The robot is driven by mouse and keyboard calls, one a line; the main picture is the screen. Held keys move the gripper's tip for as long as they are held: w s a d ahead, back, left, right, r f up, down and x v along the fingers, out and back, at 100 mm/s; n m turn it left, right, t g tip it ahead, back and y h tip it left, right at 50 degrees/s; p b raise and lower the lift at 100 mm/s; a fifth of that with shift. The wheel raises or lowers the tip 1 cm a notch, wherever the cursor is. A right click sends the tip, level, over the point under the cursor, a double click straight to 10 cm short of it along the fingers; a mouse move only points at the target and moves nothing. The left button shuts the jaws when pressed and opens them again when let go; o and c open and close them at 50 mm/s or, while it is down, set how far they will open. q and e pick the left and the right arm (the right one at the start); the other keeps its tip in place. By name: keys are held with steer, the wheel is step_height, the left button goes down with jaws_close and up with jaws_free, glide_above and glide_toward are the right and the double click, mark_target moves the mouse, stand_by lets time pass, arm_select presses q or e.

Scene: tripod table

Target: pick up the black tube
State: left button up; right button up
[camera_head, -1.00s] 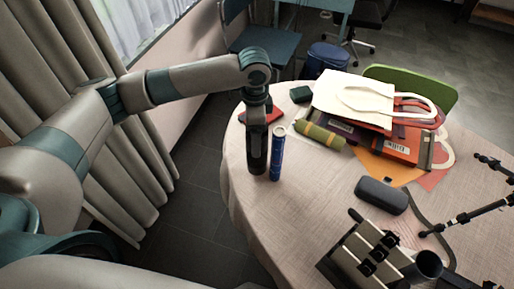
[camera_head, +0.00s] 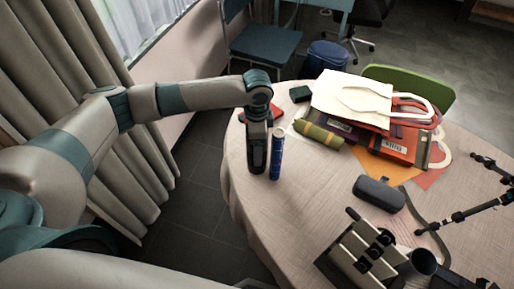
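My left gripper (camera_head: 257,166) points straight down at the left edge of the round table (camera_head: 240,195). It is dark, and its fingers are seen side-on, so I cannot tell whether they are open or shut. A slim upright blue tube (camera_head: 276,155) with a pale top stands just right of it, very close; I cannot tell if they touch. I cannot tell whether this cylinder is the black tube.
A dark case (camera_head: 379,194) lies mid-table. Behind it are an olive roll (camera_head: 318,134), a white bag (camera_head: 350,98) and orange-red packages (camera_head: 392,148). Black tripod legs (camera_head: 460,215) reach in from the right. The cloth in front of the blue tube is clear.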

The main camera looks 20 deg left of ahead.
stand_by(0.4)
arm_select(q)
steer(key=c, duration=1.4)
steer(key=shift+r, duration=0.15)
step_height(320, 180, up, 9)
steer(key=b, duration=0.2)
steer(key=shift+w+b, duration=0.1)
steer(key=shift+b, duration=0.2)
steer(key=shift+r, duration=0.4)
